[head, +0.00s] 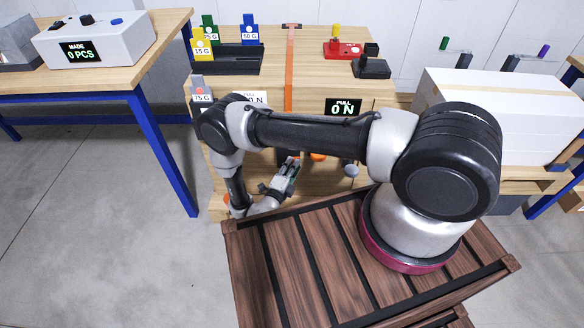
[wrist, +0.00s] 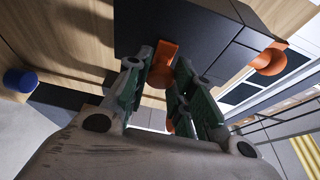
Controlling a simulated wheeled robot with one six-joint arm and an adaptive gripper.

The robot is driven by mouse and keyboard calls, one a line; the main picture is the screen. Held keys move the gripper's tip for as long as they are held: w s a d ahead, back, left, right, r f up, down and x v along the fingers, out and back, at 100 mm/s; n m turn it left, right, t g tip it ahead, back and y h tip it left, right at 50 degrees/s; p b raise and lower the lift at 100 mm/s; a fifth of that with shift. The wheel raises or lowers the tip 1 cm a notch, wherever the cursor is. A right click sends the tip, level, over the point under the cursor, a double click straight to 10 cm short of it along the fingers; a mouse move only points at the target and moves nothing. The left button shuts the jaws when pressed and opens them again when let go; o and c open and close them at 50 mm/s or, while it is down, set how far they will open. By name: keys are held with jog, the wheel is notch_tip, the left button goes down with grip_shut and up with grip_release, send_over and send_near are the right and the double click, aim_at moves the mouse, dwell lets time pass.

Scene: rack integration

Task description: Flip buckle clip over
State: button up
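An orange piece (wrist: 163,62) with a rounded end stands out from a dark block (wrist: 185,30) in the wrist view. It may be the buckle clip, but I cannot tell for sure. In the head view, an orange strap (head: 291,70) runs down the bench top to its front edge. My gripper (wrist: 164,66) has its two green-grey fingers on either side of the orange piece, with a gap between them. Whether either finger touches it is unclear. In the head view, my gripper (head: 291,168) is low before the bench front, and my arm hides part of that front.
The wooden bench (head: 335,88) carries colored weights (head: 249,30), a black tray (head: 230,60) and a red device (head: 343,48). An orange knob (wrist: 267,62) is right of my fingers. Another table (head: 110,75) stands left.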

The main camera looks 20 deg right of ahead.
grip_shut()
jog(key=shift+w+a, duration=0.25)
jog(key=shift+a, duration=0.45)
jog(key=shift+w+a, duration=0.2)
jog(key=shift+a, duration=0.5)
jog(key=shift+w+a, duration=0.25)
jog(key=shift+a, duration=0.45)
jog(key=o, duration=0.9)
grip_release()
jog(key=shift+a, duration=0.1)
jog(key=shift+o, duration=0.2)
jog(key=v, duration=1.2)
